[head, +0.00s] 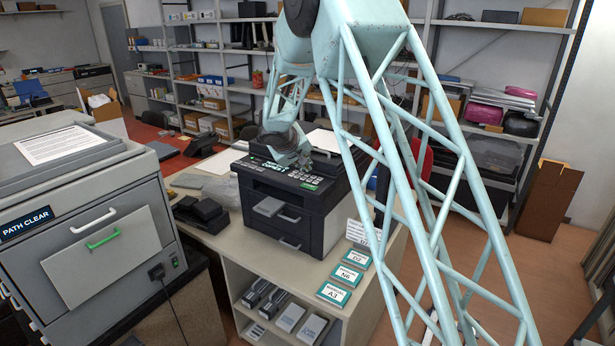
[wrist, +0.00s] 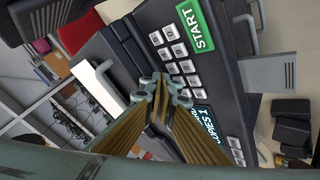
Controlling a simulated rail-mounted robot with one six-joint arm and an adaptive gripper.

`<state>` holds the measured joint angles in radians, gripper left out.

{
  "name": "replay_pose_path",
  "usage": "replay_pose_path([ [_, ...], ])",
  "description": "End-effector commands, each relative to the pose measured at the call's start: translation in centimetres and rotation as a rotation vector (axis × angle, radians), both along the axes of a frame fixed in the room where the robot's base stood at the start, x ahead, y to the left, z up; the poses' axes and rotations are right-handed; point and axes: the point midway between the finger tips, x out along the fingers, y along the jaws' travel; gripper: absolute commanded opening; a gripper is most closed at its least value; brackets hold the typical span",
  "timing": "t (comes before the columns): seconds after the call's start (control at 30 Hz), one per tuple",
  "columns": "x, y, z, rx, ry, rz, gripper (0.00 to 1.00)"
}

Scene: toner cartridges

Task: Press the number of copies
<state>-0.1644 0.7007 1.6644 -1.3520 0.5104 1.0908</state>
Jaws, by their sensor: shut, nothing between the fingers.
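The dark copier (head: 262,188) stands on the bench in the middle of the head view, with its control panel on top. In the wrist view the panel has pale number keys (wrist: 173,32), a green START button (wrist: 196,24) and a small display (wrist: 204,115) that appears to read COPIES 1, upside down. My gripper (wrist: 170,88) is shut and empty, its fingertips over the keypad and hiding some keys. Whether they touch a key I cannot tell. In the head view my gripper (head: 303,161) is small and low over the panel, partly hidden by my arm.
A grey machine (head: 100,225) marked PATH CLEAR stands at the left. Labelled cards (head: 333,293) lie along the bench's right edge, and boxes (head: 289,318) sit on the shelf below. A black device (head: 201,211) lies left of the copier. Shelving stands behind.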

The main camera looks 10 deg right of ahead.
Motion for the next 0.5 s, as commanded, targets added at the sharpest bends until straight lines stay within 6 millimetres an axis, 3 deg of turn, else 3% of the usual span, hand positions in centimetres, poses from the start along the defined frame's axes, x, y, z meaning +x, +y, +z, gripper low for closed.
replay_pose_path([
  [0.5,0.00,-0.01,-0.76,0.001,0.000,-0.001,0.00],
])
